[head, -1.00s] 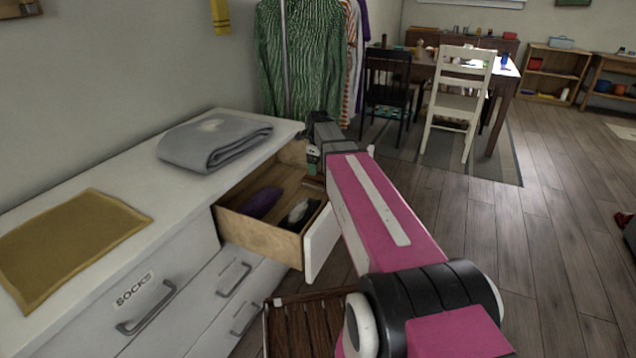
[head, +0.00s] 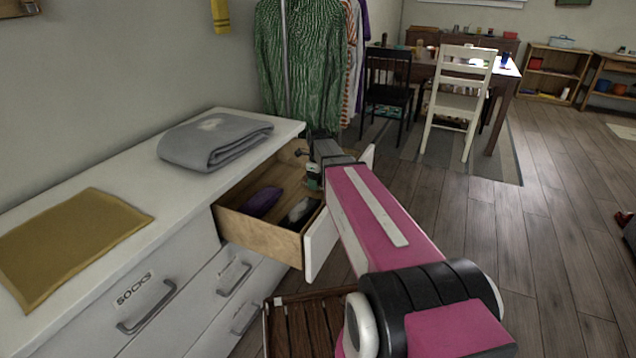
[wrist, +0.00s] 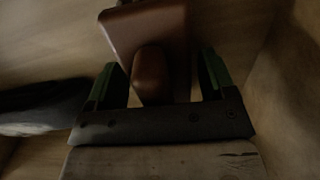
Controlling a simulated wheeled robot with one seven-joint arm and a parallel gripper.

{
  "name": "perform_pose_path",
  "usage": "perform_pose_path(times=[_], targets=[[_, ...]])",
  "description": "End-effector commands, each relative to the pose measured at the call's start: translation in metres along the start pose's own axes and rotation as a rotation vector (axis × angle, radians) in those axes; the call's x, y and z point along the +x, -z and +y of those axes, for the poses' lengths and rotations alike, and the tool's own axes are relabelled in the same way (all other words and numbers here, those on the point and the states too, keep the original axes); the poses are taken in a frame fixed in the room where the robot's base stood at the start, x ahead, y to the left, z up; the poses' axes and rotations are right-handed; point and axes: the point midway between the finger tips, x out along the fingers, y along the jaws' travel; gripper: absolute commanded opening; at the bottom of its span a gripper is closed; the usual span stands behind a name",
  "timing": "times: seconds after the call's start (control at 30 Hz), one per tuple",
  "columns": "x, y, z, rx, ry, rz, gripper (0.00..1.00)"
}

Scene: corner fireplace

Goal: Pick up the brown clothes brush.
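The brown clothes brush (wrist: 145,30) lies in the open drawer, with its rounded handle (wrist: 152,75) towards my gripper in the wrist view. My gripper (wrist: 158,78) is open, with one green-lined finger on each side of the handle. Gaps show between the handle and both fingers, so I see no grip on it. In the head view my gripper (head: 313,175) reaches down into the far right part of the drawer. The brush is mostly or fully hidden there by my arm.
The wooden drawer (head: 258,238) also holds a purple item (head: 262,201) and a dark-and-white item (head: 301,209). A dark rounded item (wrist: 40,108) lies left of my gripper. The drawer wall (wrist: 290,95) is close on the right. Folded grey cloth (head: 215,143) lies on the dresser top.

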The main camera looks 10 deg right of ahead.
Motion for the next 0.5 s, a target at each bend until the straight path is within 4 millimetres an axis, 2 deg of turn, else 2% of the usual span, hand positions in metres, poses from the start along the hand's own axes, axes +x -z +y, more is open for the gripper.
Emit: perform_pose_path(times=[0.03, 0.1, 0.13, 0.5], targets=[[-0.0001, 0.0, 0.0, 0.0, 0.0, 0.0, 0.59], [-0.0001, 0.0, 0.0, 0.0, 0.0, 0.0, 0.36], [-0.0002, 0.0, 0.0, 0.0, 0.0, 0.0, 0.29], [-0.0048, 0.0, -0.0001, 0.0, 0.001, -0.001, 0.29]])
